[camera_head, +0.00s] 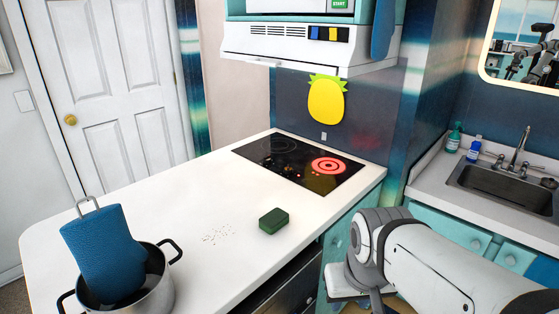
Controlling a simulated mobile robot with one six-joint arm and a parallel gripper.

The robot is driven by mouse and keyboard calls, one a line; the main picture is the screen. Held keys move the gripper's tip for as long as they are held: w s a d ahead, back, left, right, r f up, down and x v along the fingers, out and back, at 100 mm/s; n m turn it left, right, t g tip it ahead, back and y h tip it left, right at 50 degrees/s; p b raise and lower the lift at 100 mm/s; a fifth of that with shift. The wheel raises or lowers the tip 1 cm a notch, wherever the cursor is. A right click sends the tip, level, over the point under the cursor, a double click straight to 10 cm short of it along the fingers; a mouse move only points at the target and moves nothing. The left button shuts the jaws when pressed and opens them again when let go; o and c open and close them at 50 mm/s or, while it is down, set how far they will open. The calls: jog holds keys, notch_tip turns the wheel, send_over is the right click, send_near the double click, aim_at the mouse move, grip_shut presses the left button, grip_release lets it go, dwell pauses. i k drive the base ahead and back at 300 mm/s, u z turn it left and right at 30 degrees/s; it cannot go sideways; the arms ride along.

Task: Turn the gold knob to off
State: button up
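The black cooktop (252,153) is set in the far end of the white counter. One burner (328,165) on its right glows red. Small knobs sit along the cooktop's front left part, but they are too small and dark for me to tell which is gold. The only clearly gold knob is the round door knob (70,120) on the white door at the left. My arm reaches in from the lower right and bends down at a grey joint, away from the cooktop. My gripper is not in view.
A pot (155,297) holding a blue oven mitt (104,254) stands at the counter's near left. A green sponge (274,220) and scattered crumbs (216,235) lie mid-counter. A white hood (285,48) overhangs the cooktop. A sink (503,187) is at the right.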

aim_at(288, 170)
jog(key=u, duration=0.05)
jog(key=k, duration=0.5)
jog(key=z, duration=1.4)
jog(key=i, duration=1.7)
jog(key=u, duration=3)
jog(key=i, duration=0.5)
jog(key=z, duration=0.3)
